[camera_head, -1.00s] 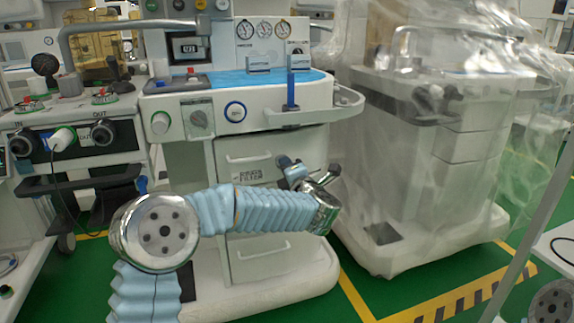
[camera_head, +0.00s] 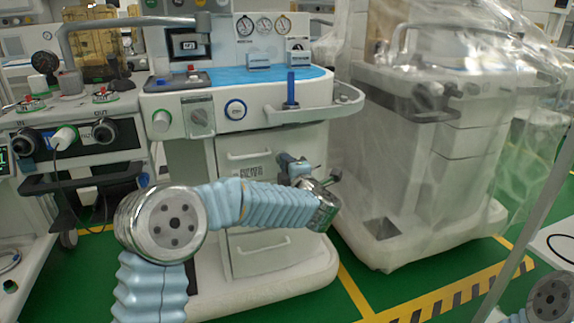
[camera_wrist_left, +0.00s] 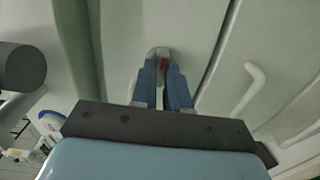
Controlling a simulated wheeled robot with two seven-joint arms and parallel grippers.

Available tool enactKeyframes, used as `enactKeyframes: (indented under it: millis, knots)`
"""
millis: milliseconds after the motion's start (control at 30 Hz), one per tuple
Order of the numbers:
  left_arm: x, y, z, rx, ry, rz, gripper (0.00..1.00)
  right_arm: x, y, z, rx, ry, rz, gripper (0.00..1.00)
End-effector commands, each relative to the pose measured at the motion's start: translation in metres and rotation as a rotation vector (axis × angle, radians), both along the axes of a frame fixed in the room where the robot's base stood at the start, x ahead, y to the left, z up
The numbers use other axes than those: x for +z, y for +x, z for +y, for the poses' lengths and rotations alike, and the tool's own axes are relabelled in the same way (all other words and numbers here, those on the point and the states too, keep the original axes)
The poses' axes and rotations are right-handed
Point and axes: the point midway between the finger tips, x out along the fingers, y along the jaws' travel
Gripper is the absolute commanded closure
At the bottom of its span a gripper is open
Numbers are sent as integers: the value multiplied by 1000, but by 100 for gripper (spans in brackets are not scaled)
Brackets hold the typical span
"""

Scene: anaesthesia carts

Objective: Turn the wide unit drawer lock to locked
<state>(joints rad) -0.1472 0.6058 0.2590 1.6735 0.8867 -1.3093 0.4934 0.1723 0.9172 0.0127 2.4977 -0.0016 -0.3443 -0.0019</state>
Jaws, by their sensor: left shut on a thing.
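The wide unit (camera_head: 240,210) is the pale cart in the middle of the head view, with a column of drawers. Its drawer lock (camera_wrist_left: 163,54) shows in the left wrist view as a small grey fitting with a red mark, on the pale front. My left gripper (camera_head: 284,161) is at the upper right of the drawer front in the head view, where it hides the lock. In the left wrist view its two blue fingers (camera_wrist_left: 163,82) are shut on the lock, one on each side. My right gripper is out of view; only part of my right arm shows at the lower right.
A drawer handle (camera_wrist_left: 252,90) is right of the lock in the left wrist view. A white rail (camera_head: 315,114) juts out above my left gripper. A plastic-covered cart (camera_head: 430,170) stands close on the right. Green floor (camera_head: 330,300) is open in front.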

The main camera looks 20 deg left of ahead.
Motion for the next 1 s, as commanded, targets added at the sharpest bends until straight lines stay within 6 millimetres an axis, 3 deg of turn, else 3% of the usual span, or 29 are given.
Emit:
enactKeyframes:
  millis: [33,67,200,500,633,1000]
  knots:
    - [-1,0,0,-1,2,3,100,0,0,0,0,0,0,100]
    - [-1,0,0,-1,2,3,82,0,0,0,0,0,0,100]
    - [-1,0,0,0,1,2,61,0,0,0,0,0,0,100]
    - [0,-1,-1,-1,0,0,60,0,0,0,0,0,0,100]
    - [0,-11,-9,-3,-1,1,60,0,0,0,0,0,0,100]
    - [0,-82,-57,-4,0,1,60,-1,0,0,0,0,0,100]
